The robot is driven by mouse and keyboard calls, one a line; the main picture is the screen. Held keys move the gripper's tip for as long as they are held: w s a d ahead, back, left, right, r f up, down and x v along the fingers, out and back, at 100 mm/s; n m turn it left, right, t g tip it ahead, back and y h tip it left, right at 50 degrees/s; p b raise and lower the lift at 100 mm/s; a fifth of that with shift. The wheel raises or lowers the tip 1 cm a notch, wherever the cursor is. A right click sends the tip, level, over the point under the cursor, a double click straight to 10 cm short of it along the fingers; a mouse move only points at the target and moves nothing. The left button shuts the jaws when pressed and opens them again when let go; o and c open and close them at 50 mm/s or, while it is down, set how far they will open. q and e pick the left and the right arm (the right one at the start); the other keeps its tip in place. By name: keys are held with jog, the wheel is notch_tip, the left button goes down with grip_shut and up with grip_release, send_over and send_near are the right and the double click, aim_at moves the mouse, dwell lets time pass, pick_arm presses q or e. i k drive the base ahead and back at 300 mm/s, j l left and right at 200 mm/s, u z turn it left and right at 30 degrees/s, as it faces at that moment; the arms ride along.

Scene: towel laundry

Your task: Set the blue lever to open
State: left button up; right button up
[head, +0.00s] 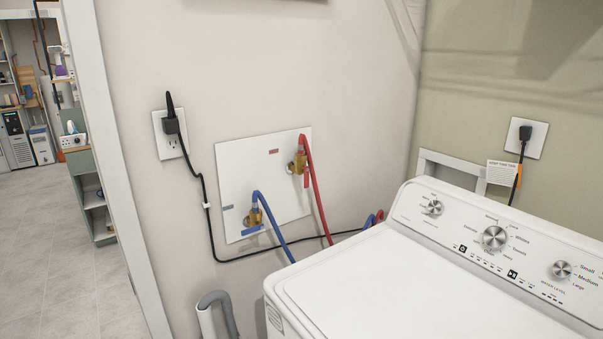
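The blue lever (251,230) is small and sits at the lower end of a brass valve (255,215) on a white wall plate (236,165). It looks roughly level, pointing sideways. A blue hose (276,226) loops over from the top of this valve and runs down toward the washer. Up and right on the same plate, a red lever (306,179) hangs near a second brass valve (299,162) with a red hose (317,192). Neither of my grippers is in view.
A white washing machine (370,280) fills the lower right, close to the plate. A black cord (206,225) runs from an outlet (168,134) past the plate's left and lower sides. A grey drain hose (222,305) stands below. Open floor (50,240) lies left.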

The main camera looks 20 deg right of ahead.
aim_at(258, 227)
jog(key=i+j+z, duration=0.1)
jog(key=z, duration=0.3)
jog(key=i+j+z, duration=0.45)
jog(key=z, duration=0.3)
